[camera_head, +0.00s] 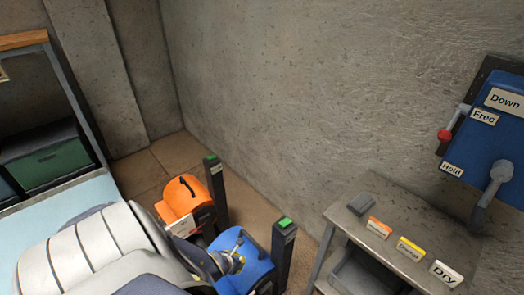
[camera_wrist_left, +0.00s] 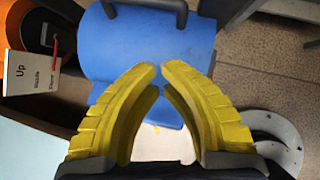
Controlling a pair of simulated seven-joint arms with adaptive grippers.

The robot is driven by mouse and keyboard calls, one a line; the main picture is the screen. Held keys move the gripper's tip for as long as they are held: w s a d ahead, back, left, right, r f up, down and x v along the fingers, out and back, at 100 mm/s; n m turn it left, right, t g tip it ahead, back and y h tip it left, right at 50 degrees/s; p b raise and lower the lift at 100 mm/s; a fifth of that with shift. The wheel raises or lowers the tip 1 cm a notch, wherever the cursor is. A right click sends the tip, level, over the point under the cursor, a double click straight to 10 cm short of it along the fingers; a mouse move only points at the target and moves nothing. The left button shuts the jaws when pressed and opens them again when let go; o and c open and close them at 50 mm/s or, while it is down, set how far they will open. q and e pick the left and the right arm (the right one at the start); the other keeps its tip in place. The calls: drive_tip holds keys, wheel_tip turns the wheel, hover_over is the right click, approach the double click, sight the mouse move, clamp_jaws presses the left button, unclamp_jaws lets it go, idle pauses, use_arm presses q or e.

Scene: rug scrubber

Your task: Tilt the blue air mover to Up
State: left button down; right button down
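The blue air mover (camera_head: 258,268) sits low in the head view, partly hidden by my left arm and gripper. In the left wrist view its blue body (camera_wrist_left: 150,45) fills the upper middle, with a dark handle (camera_wrist_left: 150,8) at the top edge. My left gripper (camera_head: 236,263) is over the blue air mover. In the wrist view its yellow fingers (camera_wrist_left: 160,70) nearly meet at the tips, with only a narrow gap and nothing seen held. I cannot tell whether they touch the blue body. My right gripper is not in view.
An orange air mover (camera_head: 183,196) stands left of the blue one. A card reading "Up" (camera_wrist_left: 35,72) hangs by it. Dark posts (camera_head: 281,255) with green tops stand nearby. A grey bench (camera_head: 345,215) with labels is right, below a blue wall unit (camera_head: 497,135) with levers.

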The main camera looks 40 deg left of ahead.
use_arm(q)
drive_tip(key=d, duration=0.2)
drive_tip(key=m+h, duration=0.1)
approach(256, 260)
drive_tip(key=x, duration=0.3)
drive_tip(key=shift+f, duration=0.3)
drive_tip(key=shift+w+a+f, duration=0.1)
drive_tip(key=shift+w+f, duration=0.05)
drive_tip(key=shift+w, duration=0.8)
drive_tip(key=shift+w+a+f, duration=0.15)
drive_tip(key=shift+w, duration=0.8)
